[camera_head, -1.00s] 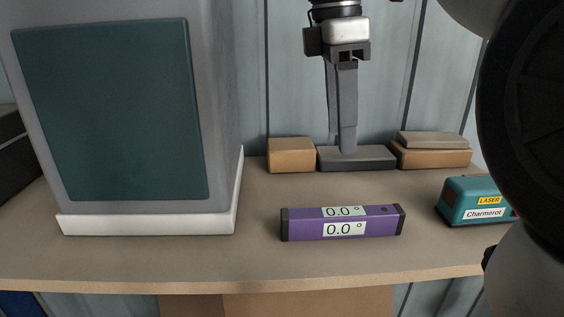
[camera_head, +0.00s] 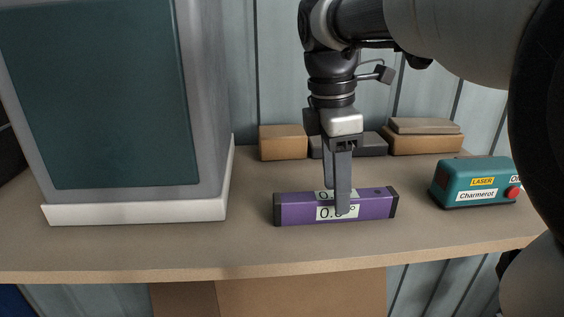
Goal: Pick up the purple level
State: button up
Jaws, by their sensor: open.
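The purple level (camera_head: 372,206) lies on the wooden table, long side facing me, with dark end caps and white 0.0° displays partly hidden by a finger. My gripper (camera_head: 336,202) points straight down at the middle of the level. It is open, with one finger in front of the level's near face and the other finger behind it, its tip hidden. I cannot tell whether either finger touches the level.
A teal laser box (camera_head: 471,184) stands to the right of the level. A large grey cabinet with a dark green panel (camera_head: 95,95) stands on a white base at left. Wooden blocks (camera_head: 283,142) and a dark block (camera_head: 372,145) sit behind. The table's front edge (camera_head: 230,275) is clear.

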notch_tip(320, 180, down, 3)
jog(key=shift+d+r, duration=0.15)
jog(key=shift+r, duration=0.05)
grip_shut()
